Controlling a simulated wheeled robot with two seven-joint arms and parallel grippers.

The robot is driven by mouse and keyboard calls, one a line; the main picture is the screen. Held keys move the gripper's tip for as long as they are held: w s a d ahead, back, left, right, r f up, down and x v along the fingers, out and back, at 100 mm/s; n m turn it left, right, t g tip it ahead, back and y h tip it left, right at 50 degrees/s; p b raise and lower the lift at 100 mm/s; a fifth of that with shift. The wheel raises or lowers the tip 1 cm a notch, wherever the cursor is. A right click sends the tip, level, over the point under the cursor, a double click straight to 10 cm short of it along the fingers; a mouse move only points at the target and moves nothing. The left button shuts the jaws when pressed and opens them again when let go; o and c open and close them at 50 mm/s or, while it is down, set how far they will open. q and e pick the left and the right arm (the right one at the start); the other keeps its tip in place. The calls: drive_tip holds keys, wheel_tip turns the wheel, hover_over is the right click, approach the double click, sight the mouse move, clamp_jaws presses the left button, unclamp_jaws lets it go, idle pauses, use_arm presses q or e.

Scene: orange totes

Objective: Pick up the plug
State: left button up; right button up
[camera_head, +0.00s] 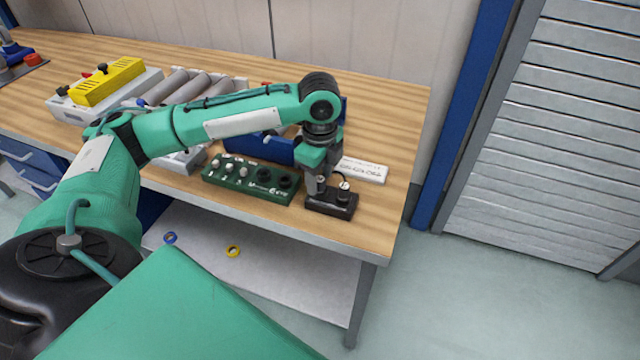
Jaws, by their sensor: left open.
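My left gripper (322,187) points down near the right front part of the wooden bench (375,225). It is open. Its fingers are small in the picture and partly merge with a dark block (331,207) below them. The block has small light round fittings on top; one of these may be the plug, but I cannot tell for certain. Whether the fingers touch it is not clear. My right gripper is out of view.
A green box with knobs (250,182) stands just left of the dark block. A white power strip (362,170) lies behind it, to the right. A blue bin (265,148) is partly hidden by my arm. A yellow device (107,82) is far left.

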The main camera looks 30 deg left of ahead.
use_arm(q)
clamp_jaws()
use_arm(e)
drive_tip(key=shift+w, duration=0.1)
